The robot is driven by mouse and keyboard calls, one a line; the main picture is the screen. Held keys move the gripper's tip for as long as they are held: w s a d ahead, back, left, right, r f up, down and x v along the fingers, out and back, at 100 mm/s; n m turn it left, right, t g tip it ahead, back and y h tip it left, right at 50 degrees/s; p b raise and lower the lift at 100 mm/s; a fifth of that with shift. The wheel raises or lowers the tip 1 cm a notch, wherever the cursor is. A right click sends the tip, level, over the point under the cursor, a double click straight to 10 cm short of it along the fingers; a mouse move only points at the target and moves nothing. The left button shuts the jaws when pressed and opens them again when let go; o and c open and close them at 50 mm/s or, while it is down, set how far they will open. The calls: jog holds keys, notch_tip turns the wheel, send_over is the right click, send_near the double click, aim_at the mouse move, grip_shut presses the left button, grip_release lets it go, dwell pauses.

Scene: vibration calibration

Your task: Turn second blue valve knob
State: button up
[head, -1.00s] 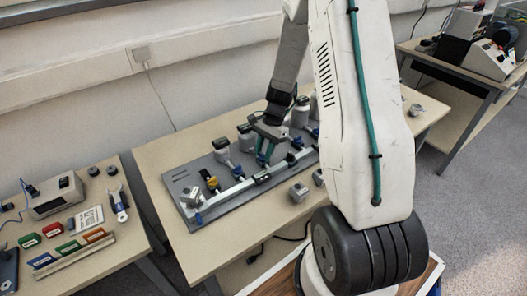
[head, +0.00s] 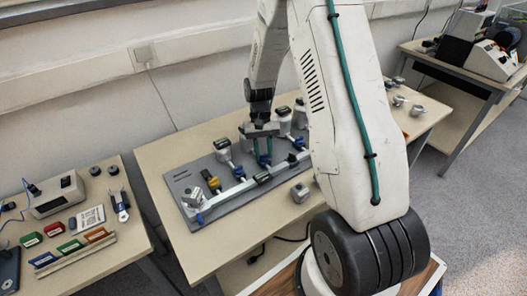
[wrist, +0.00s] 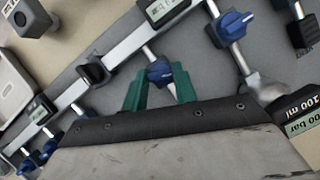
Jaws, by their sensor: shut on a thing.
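The grey valve panel (head: 181,177) lies on the table and carries a pale pipe with several blue valve knobs. My gripper (head: 262,160) points down over the middle of the panel. In the wrist view, its green fingers (wrist: 160,88) are on either side of a blue valve knob (wrist: 159,72) and shut on it. The far side of this knob is visible between the fingertips. Another blue knob (wrist: 233,27) sits to the upper right, apart from the fingers. More blue knobs (wrist: 52,144) show at the lower left. My arm hides the panel's right end in the head view.
A yellow valve (head: 211,181) is on the left. A loose metal block (head: 299,193) lies in front of the panel. A side table (head: 135,238) with coloured blocks stands at left.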

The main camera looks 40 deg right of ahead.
jog(key=shift+a+n+h, duration=0.15)
jog(key=shift+n+h, duration=0.75)
jog(key=shift+n, duration=1.4)
jog(key=o, duration=1)
jog(key=shift+c, duration=0.2)
jog(key=v, duration=0.8)
jog(key=shift+w+f, duration=0.1)
